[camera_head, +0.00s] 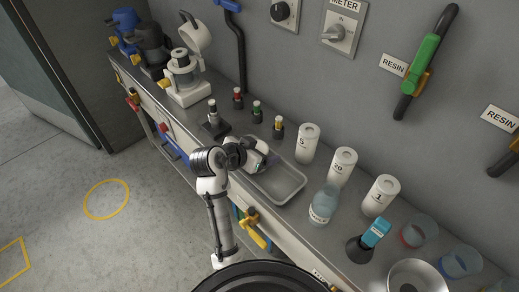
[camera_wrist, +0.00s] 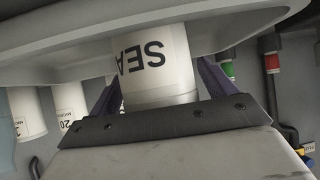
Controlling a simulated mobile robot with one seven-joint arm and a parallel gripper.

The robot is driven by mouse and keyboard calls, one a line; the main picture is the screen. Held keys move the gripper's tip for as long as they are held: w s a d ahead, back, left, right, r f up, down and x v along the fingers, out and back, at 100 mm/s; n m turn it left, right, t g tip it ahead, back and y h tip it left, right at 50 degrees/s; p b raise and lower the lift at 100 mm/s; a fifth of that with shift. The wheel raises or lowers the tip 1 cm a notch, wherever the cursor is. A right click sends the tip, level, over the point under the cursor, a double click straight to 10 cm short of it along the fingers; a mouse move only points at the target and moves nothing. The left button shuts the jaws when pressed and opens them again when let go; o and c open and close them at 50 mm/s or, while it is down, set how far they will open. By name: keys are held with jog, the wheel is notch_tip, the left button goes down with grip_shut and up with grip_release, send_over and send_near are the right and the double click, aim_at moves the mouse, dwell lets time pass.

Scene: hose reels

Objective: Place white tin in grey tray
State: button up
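The white tin (camera_wrist: 155,62), with upside-down letters "SEA", is between the dark fingers of my gripper (camera_wrist: 158,85) in the wrist view. The fingers appear closed against its sides. In that view the tin's lower end overlaps the grey tray (camera_wrist: 60,50); whether it touches the tray floor I cannot tell. In the head view the grey tray (camera_head: 290,192) lies on the bench, and my gripper (camera_head: 258,160) is low over its far left part. The arm and gripper mostly hide the tin there.
White canisters marked 5 (camera_head: 307,144), 20 (camera_head: 342,166) and 1 (camera_head: 380,195) stand behind and right of the tray. A clear bottle (camera_head: 323,205) stands close to its right. Small colour-capped bottles (camera_head: 257,112) and a dark stand (camera_head: 213,122) are to the left.

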jog(key=shift+r, duration=0.2)
jog(key=b+v, duration=0.2)
jog(key=v, duration=1)
